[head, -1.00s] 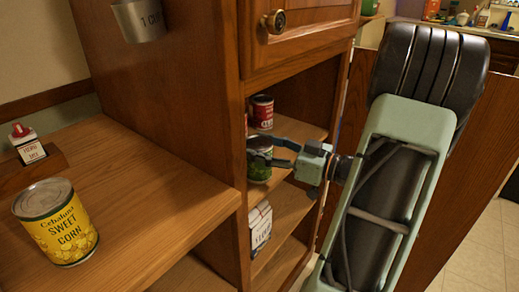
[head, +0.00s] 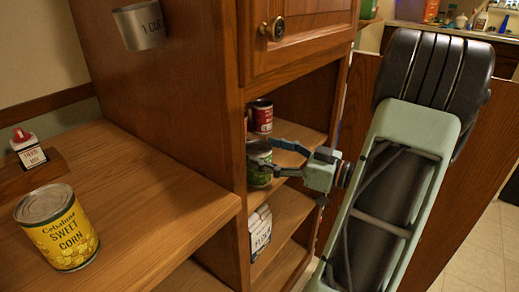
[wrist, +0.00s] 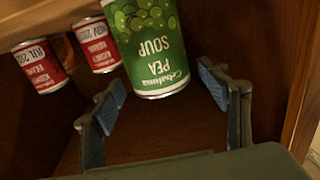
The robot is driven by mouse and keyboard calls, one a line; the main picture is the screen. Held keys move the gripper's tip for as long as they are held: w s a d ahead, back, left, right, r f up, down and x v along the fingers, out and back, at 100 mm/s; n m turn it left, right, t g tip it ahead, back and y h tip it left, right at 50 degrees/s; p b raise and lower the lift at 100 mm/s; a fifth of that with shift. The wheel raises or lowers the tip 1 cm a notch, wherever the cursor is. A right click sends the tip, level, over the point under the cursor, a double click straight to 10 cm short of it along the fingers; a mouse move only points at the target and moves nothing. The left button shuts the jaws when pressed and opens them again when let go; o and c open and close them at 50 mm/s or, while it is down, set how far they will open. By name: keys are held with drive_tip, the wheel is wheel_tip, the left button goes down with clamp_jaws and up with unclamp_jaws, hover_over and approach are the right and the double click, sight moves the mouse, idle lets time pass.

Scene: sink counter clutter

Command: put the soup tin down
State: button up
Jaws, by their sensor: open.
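The soup tin is a green can labelled "PEA SOUP" (wrist: 150,45); it stands on a cabinet shelf and shows upside down in the wrist view. In the head view the soup tin (head: 259,170) is partly hidden by the cabinet's side and my gripper. My gripper (head: 265,157) reaches into the open cabinet from the right. In the wrist view my gripper (wrist: 160,90) has its two fingers spread wide, one on each side of the tin's near end. A gap shows between each finger and the tin.
Two red-and-white tins (wrist: 97,45) (wrist: 39,66) stand beside the soup tin on the shelf (head: 301,138). A white carton (head: 260,232) is on the shelf below. A sweet corn tin (head: 57,228) stands on the counter at left. The cabinet's side walls bound the opening.

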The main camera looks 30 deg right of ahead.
drive_tip(key=p+v, duration=0.1)
drive_tip(key=v, duration=0.8)
drive_tip(key=shift+s, duration=0.25)
drive_tip(key=shift+d, duration=0.15)
